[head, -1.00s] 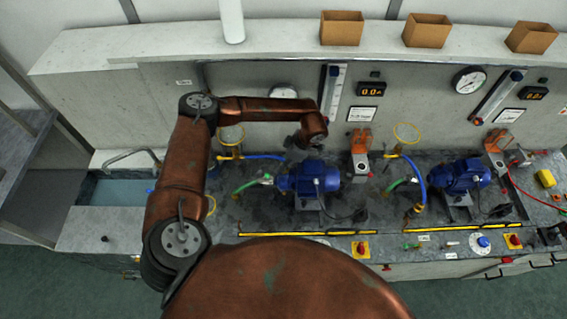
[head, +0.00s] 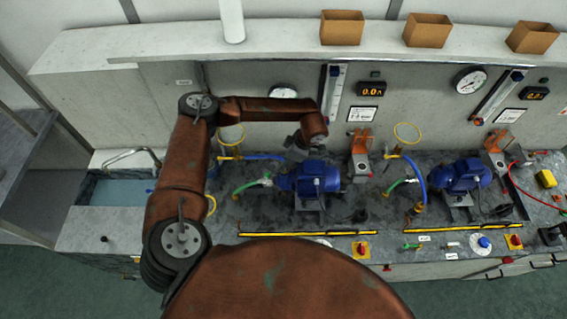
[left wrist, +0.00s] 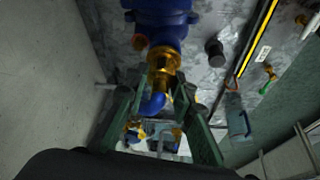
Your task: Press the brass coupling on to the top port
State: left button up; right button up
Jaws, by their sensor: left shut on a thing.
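My left gripper (head: 297,150) is at the top of the left blue pump (head: 312,178) in the head view, mostly hidden behind its own wrist. In the left wrist view its two dark green fingers (left wrist: 168,92) are closed around the brass coupling (left wrist: 165,82) with the blue hose (left wrist: 152,104) bending away from it. The coupling is in line with the brass top port (left wrist: 164,58) of the blue pump (left wrist: 160,18). Brass meets brass there, and I cannot tell whether it is fully seated. The blue hose also shows in the head view (head: 264,157). My right gripper is out of view.
A second blue pump (head: 458,177) stands to the right. An orange-topped bracket (head: 361,142) is between the pumps. A green hose (head: 246,185) runs at the left pump's side. The panel wall rises close behind. A yellow-black strip (head: 310,233) marks the bench front.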

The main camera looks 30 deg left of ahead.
pick_arm(q)
jog(key=shift+f+b, duration=0.35)
jog(key=shift+f, duration=0.1)
jog(key=o, duration=1.2)
jog(key=shift+c, duration=0.2)
jog(key=shift+r, duration=0.15)
jog(key=shift+p+v, duration=1.3)
jog(key=shift+v, duration=1.6)
jog(key=shift+d, duration=0.1)
jog(key=v, duration=1.2)
